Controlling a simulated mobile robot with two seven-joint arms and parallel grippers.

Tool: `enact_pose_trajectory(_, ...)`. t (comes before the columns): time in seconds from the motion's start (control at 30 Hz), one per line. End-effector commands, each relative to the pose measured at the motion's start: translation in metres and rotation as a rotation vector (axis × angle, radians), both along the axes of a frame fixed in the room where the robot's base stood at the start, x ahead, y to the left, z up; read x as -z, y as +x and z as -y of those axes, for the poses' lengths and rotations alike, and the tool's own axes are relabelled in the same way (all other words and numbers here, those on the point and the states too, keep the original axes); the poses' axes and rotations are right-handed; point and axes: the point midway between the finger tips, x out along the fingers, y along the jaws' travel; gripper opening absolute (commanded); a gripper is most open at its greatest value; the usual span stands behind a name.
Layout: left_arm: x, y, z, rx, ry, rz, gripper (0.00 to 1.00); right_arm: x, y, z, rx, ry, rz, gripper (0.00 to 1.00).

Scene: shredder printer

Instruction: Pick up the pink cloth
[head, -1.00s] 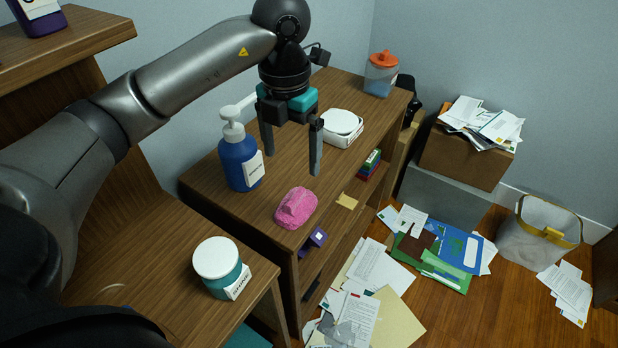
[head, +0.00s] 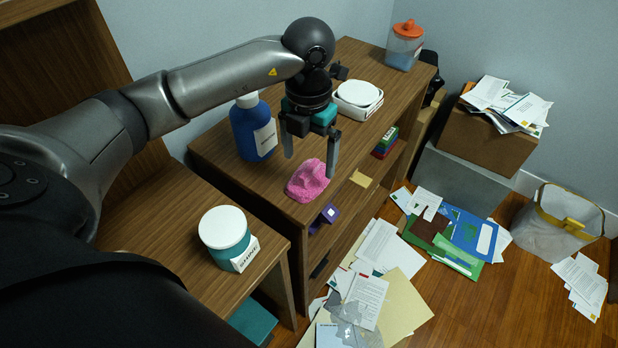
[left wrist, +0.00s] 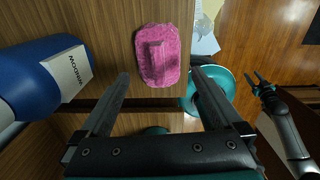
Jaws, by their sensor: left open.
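The pink cloth (head: 308,181) lies crumpled on the wooden shelf top near its front edge. In the left wrist view the cloth (left wrist: 158,55) lies ahead of the fingertips, between their lines. My left gripper (head: 311,166) is open and empty, pointing down just above and behind the cloth, with one finger overlapping the cloth's right edge in the head view. I cannot tell whether that finger touches it. My right gripper is not in the head view; part of an arm with a small gripper (left wrist: 262,85) shows at the right of the left wrist view.
A blue bottle (head: 253,130) stands left of the gripper. A white round device (head: 358,98) and an orange-lidded container (head: 404,48) stand farther back. A white-lidded jar (head: 226,238) stands on the lower front surface. Papers (head: 366,290) litter the floor.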

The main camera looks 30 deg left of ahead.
Motion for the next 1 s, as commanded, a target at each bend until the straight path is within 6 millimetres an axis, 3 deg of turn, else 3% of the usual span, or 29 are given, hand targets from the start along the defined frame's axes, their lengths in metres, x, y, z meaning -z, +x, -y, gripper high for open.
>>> enact_pose_trajectory(0.5, 0.046, 0.003, -0.002, 0.000, -0.001, -0.002, 1.00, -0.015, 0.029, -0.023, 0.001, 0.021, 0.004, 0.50)
enact_pose_trajectory(0.87, 0.051, 0.004, -0.002, 0.000, 0.000, 0.000, 1.00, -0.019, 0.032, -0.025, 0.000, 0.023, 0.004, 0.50)
enact_pose_trajectory(1.0, 0.051, 0.004, -0.002, 0.000, 0.000, 0.000, 0.88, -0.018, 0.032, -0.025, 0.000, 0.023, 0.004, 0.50)
